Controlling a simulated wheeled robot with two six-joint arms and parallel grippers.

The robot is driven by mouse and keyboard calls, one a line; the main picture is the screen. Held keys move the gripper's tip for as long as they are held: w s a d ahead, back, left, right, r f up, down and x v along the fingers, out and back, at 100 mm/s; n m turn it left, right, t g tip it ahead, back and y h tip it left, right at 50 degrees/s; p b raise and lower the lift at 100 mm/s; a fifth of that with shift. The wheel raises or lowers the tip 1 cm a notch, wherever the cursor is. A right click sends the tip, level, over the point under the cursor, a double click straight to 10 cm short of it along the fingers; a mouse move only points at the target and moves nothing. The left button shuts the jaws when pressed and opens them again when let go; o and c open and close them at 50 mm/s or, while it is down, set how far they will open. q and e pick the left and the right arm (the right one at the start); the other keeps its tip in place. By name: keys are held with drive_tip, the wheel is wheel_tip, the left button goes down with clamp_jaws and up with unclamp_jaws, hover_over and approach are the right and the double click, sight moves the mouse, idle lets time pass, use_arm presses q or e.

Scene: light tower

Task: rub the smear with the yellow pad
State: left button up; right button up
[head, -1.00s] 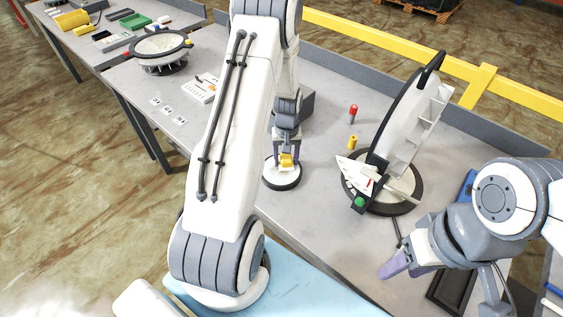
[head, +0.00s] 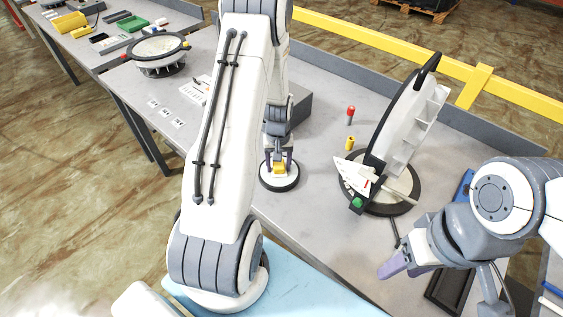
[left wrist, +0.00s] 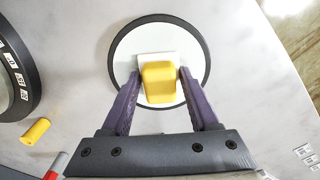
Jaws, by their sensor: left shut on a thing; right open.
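The yellow pad (head: 279,168) has a yellow block on top and a pale base; it also shows in the left wrist view (left wrist: 160,82). My left gripper (head: 279,160) is shut on it, with the purple fingers (left wrist: 159,78) on either side of the block. The pad is over the white top of a round, black-rimmed disc (left wrist: 127,58), which stands on the bench; I cannot tell whether they touch. I see no smear; the pad and fingers cover part of the white top. My right gripper (head: 396,266) is open and empty at the lower right, over the bench's near edge.
A tilted white panel with a black edge (head: 408,118) stands on a round base right of the disc. A yellow cylinder (head: 350,143) and a red-topped one (head: 350,114) stand between. A grey block (head: 292,104) is behind.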

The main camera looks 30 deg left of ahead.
sight(271, 180)
use_arm(q)
drive_tip(key=shift+s+a+f, duration=0.1)
drive_tip(key=shift+s+f, duration=0.05)
drive_tip(key=shift+s, duration=0.95)
drive_tip(key=shift+s+f, duration=0.1)
drive_tip(key=shift+s, duration=0.95)
drive_tip(key=shift+d+r, duration=0.1)
drive_tip(key=shift+d, duration=0.1)
drive_tip(key=shift+w, duration=0.35)
drive_tip(key=shift+w+d+r+p, duration=0.1)
drive_tip(key=shift+w+d+p, duration=0.05)
drive_tip(key=shift+w, duration=1.05)
drive_tip(key=shift+w+d+r+p, duration=0.1)
drive_tip(key=shift+w+p, duration=0.05)
drive_tip(key=shift+w, duration=1)
drive_tip(key=shift+w+d+r+p, duration=0.1)
drive_tip(key=shift+w+d+p, duration=0.05)
drive_tip(key=shift+w, duration=1.05)
drive_tip(key=shift+f, duration=0.1)
drive_tip(key=shift+s+a+f, duration=0.1)
drive_tip(key=shift+s+f, duration=0.05)
drive_tip(key=shift+s, duration=0.95)
drive_tip(key=shift+s+a+f, duration=0.1)
drive_tip(key=shift+s, duration=0.95)
drive_tip(key=shift+s+a, duration=0.2)
drive_tip(key=shift+s, duration=1.6)
